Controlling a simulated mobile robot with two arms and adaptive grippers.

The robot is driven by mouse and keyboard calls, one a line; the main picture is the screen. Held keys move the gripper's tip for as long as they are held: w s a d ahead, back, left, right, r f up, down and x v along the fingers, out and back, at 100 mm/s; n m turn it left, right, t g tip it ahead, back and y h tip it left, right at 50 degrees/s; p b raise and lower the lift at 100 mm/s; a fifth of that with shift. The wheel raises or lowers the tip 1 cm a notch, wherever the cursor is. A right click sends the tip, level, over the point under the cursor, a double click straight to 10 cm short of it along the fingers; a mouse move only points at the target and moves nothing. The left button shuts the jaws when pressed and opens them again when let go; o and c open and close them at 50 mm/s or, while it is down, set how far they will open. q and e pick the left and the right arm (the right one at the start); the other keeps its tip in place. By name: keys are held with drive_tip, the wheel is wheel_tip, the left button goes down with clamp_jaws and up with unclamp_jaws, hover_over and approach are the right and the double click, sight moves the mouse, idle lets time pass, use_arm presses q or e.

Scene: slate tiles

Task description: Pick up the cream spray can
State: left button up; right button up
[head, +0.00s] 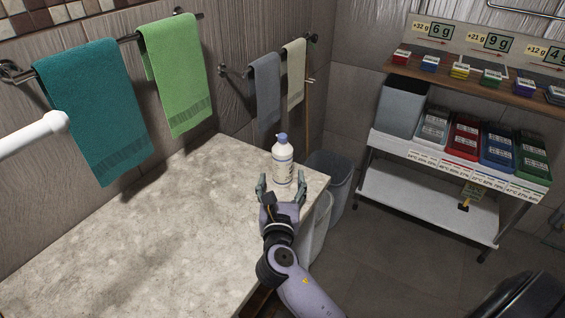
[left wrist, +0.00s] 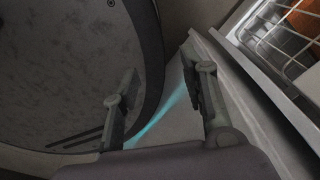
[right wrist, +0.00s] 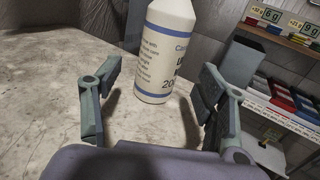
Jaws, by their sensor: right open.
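The cream spray can (head: 283,163) is a cream bottle with blue bands and a blue-grey cap, standing upright near the right end of a stone counter (head: 150,225). In the right wrist view the can (right wrist: 165,55) stands just beyond and between the fingers, its top cut off. My right gripper (head: 281,188) is open and empty, with its fingers pointing at the can; it also shows in the right wrist view (right wrist: 158,90). My left gripper (left wrist: 165,90) shows only in the left wrist view, open and empty, away from the can.
Teal (head: 95,105) and green (head: 177,75) towels hang on the wall behind the counter, with grey and cream towels further right. Bins (head: 331,180) stand past the counter's right edge. A shelf rack (head: 430,195) with coloured boxes stands at right. The counter left of the can is clear.

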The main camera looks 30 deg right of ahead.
sight(282, 171)
drive_tip(key=shift+x, duration=1.05)
drive_tip(key=x, duration=0.3)
drive_tip(key=shift+w+d+r+p, duration=0.2)
drive_tip(key=shift+w+r+p, duration=0.05)
drive_tip(key=shift+r+p, duration=0.15)
drive_tip(key=shift+w+d+f, duration=0.1)
drive_tip(key=shift+w+d, duration=0.1)
drive_tip(key=shift+w, duration=0.1)
use_arm(q)
drive_tip(key=shift+w+d+r, duration=0.4)
drive_tip(key=shift+r, duration=0.05)
use_arm(e)
drive_tip(key=shift+c, duration=0.6)
use_arm(q)
drive_tip(key=shift+w, duration=0.25)
use_arm(e)
drive_tip(key=c, duration=1.4)
drive_tip(key=shift+c, duration=0.2)
